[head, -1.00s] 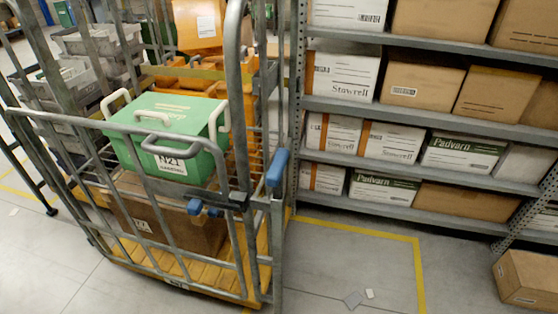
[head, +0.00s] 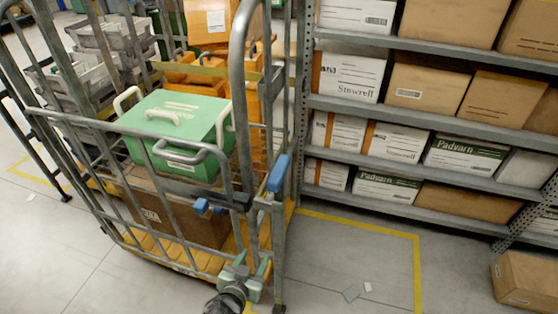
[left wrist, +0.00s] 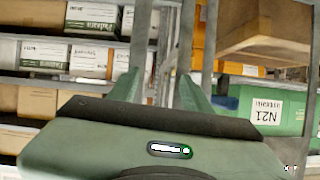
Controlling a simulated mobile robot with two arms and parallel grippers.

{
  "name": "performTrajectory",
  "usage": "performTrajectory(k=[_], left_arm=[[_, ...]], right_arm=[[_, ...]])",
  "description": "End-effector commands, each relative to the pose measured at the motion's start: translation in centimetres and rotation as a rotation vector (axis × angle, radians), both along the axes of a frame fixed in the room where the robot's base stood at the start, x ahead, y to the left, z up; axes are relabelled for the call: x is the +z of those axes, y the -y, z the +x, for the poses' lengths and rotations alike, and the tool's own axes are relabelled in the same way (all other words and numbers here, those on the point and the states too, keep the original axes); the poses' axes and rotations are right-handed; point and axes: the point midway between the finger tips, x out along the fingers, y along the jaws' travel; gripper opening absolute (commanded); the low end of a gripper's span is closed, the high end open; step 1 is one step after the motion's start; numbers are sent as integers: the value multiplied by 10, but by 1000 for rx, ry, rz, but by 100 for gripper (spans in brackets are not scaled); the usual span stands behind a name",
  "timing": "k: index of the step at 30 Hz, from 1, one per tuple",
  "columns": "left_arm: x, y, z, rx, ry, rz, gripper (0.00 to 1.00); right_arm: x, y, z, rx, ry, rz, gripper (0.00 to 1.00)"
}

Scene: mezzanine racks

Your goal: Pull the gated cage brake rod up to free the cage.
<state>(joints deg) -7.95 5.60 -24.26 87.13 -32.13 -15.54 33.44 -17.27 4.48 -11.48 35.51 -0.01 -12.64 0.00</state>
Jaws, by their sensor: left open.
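The gated cage (head: 65,118) is a grey tubular frame on a yellow base (head: 160,254). At its near right corner stands an upright metal rod (head: 278,235) with a blue grip (head: 278,174) on top, which looks like the brake rod. My left gripper (head: 250,264) is open and low in front of that corner, below the blue grip and apart from it. In the left wrist view my left gripper (left wrist: 158,85) is open with grey metal uprights (left wrist: 184,45) beyond its fingers. I cannot tell which upright is the rod there. My right gripper is not in view.
A green box (head: 176,120) sits on a brown carton (head: 170,213) inside the cage. A smaller blue latch handle (head: 202,206) is on the gate. Shelves (head: 440,163) of cartons stand right. A carton (head: 525,280) lies on the floor. Floor inside the yellow line is mostly clear.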

Motion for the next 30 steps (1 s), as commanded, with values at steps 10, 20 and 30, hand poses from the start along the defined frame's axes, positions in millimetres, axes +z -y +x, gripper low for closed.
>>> performTrajectory(k=[10, 20, 30], left_arm=[[239, 47, 32, -38, 383, -173, 49], [253, 60, 66, -40, 406, -183, 49], [251, 73, 104, -39, 403, -184, 49]], right_arm=[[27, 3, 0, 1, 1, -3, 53], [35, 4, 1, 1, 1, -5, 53], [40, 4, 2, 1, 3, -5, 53]])
